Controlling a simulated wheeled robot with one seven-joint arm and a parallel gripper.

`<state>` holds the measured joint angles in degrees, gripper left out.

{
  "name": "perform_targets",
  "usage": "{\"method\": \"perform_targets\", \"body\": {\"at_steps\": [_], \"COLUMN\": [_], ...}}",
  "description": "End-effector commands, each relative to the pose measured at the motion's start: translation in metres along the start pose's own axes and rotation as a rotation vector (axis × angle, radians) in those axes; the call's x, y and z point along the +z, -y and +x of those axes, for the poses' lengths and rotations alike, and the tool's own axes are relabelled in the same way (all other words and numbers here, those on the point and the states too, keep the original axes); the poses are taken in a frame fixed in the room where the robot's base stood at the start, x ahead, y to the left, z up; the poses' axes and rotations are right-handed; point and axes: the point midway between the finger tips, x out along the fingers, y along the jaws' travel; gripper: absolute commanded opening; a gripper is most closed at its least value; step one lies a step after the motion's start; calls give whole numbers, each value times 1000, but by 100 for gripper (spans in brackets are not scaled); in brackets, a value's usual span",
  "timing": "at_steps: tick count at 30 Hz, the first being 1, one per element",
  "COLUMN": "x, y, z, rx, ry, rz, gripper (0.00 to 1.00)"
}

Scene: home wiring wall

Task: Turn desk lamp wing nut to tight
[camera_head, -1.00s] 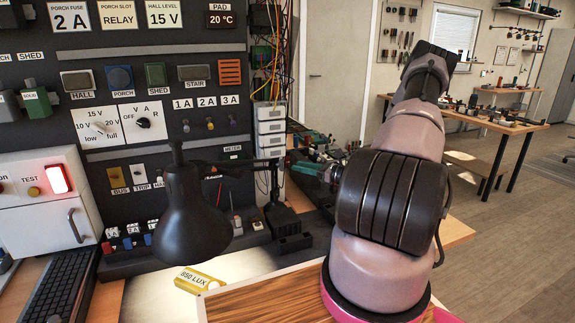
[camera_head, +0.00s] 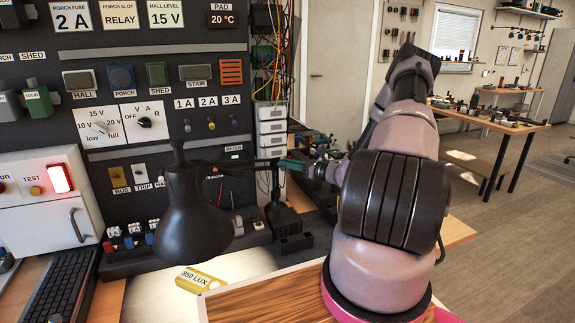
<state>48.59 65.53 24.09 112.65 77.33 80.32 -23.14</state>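The black desk lamp (camera_head: 192,215) stands on the bench at the centre left, with its shade over a bright patch. Its thin arm (camera_head: 235,161) runs right from the top of the shade to its post (camera_head: 280,212). The wing nut is too small or hidden to make out. My gripper (camera_head: 284,164) reaches in from the right, with teal fingers pointing left at the right end of the lamp arm, close to the post top. Whether it touches the lamp, and how wide the fingers are, I cannot tell. My arm hides part of this area.
A yellow meter (camera_head: 201,279) reading 850 LUX lies under the lamp. The dark panel (camera_head: 120,75) with switches and dials stands behind. White drawers (camera_head: 271,128) and loose cables are behind the gripper. A wooden board (camera_head: 270,297) fills the front.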

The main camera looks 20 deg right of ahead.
Motion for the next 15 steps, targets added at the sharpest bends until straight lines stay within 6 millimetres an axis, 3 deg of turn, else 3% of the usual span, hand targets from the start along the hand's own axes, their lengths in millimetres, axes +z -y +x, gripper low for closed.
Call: {"method": "perform_targets", "body": {"at_steps": [15], "x": [0], "y": [0], "z": [0], "rx": [1], "ry": [-1], "rz": [72], "gripper": [0]}}
